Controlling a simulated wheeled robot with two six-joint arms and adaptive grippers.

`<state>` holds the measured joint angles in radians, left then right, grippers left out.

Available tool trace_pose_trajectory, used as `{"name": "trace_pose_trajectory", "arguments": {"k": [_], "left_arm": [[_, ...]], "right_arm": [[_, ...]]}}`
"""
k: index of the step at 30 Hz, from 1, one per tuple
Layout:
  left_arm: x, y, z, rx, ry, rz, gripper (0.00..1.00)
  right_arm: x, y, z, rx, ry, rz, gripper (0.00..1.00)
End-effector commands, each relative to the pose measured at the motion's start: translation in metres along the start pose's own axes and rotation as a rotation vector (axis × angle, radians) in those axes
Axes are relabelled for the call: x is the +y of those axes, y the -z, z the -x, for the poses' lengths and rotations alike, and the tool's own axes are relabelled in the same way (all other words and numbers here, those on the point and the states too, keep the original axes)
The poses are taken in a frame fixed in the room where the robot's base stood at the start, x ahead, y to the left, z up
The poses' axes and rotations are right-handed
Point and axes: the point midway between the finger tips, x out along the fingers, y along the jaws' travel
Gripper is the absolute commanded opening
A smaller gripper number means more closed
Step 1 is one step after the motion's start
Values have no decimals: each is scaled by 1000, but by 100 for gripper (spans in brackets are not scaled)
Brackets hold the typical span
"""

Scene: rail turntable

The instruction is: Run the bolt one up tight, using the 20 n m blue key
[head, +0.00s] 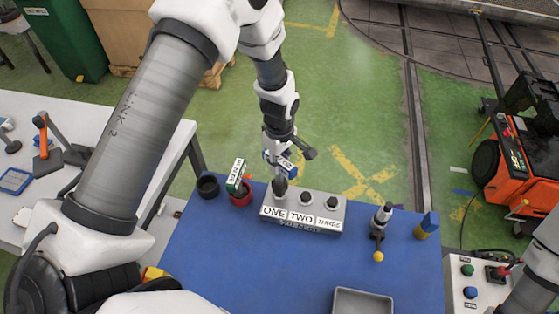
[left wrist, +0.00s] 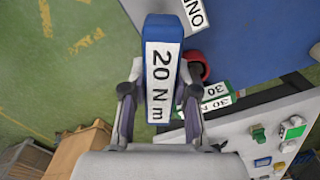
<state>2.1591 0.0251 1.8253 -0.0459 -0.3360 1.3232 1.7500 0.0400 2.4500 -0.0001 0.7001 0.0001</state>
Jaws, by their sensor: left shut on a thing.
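The blue key (head: 285,164), marked 20 N m, is held by my left gripper (head: 284,150) above the left end of the grey bolt block (head: 316,224). The left wrist view shows the blue key (left wrist: 162,70) between the two fingers of my left gripper (left wrist: 160,100), its label facing the camera. The block carries the labels ONE, TWO and THREE. The key's lower end (head: 279,186) is at position ONE and hides bolt one; whether it is seated I cannot tell. Bolt two (head: 305,198) and bolt three (head: 331,203) show dark tops. My right gripper is out of view.
A green key (head: 236,174), marked 30 N m, stands in a red cup (head: 241,198). Beside it is an empty black cup (head: 208,186). Right of the block stand a grey tool with a yellow ball (head: 378,256) and a blue-and-yellow item (head: 427,226). A grey tray (head: 362,302) lies in front.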

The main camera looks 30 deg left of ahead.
Motion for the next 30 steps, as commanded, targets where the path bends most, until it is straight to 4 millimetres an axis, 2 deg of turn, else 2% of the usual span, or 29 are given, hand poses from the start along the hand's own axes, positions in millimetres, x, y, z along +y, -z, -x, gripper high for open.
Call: {"name": "trace_pose_trajectory", "arguments": {"k": [30], "left_arm": [[1,0,-7,0,-1,0,0]], "right_arm": [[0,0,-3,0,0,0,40]]}}
